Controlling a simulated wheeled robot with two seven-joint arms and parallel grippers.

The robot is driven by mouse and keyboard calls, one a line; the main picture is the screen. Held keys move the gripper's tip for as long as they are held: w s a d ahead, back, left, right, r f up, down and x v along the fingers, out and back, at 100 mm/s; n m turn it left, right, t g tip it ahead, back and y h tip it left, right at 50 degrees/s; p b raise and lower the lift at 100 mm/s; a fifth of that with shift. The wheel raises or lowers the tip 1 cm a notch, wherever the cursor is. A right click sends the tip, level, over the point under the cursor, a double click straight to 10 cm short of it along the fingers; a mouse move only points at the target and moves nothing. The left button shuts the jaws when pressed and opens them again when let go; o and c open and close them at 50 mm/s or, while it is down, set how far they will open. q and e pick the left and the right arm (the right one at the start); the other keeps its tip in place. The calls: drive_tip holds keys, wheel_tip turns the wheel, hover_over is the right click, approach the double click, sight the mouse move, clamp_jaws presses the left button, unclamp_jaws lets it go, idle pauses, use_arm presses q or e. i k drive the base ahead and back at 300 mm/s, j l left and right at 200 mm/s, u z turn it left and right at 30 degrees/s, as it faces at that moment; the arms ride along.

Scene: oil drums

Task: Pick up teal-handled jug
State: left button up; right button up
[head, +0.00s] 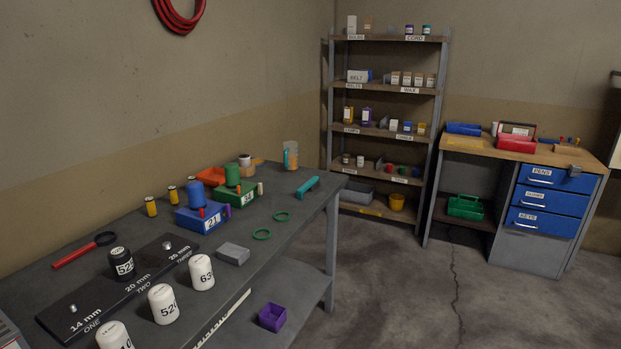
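The jug (291,156) stands upright near the far end of the dark workbench, by the wall. Neither of my grippers is in the head view.
The workbench (300,205) holds blue, green and orange blocks with cylinders, white numbered weights (202,272), a black plate (120,290) and green rings (262,234). A shelf rack (385,130) and a drawer bench (520,190) stand behind. The floor (400,290) at right is clear.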

sight(290, 150)
drive_tip(key=i+l+u, duration=0.7)
drive_tip(key=i+u, duration=0.15)
drive_tip(key=u, duration=0.25)
drive_tip(key=i+l+u, duration=0.1)
drive_tip(key=u, duration=0.3)
drive_tip(key=i+l+u, duration=0.1)
drive_tip(key=l, duration=0.25)
drive_tip(key=i+l+u, duration=0.15)
drive_tip(key=l, duration=0.25)
drive_tip(key=i+l+u, duration=0.1)
drive_tip(key=l, duration=0.3)
drive_tip(key=i+l+u, duration=0.15)
drive_tip(key=l, duration=0.25)
drive_tip(key=i+l+u, duration=0.1)
drive_tip(key=l, duration=0.3)
drive_tip(key=i+l, duration=0.1)
drive_tip(key=l, duration=0.35)
drive_tip(key=i+l, duration=0.1)
drive_tip(key=l, duration=0.35)
drive_tip(key=i+l, duration=0.1)
drive_tip(key=l, duration=0.3)
drive_tip(key=i+l, duration=0.1)
drive_tip(key=l, duration=0.35)
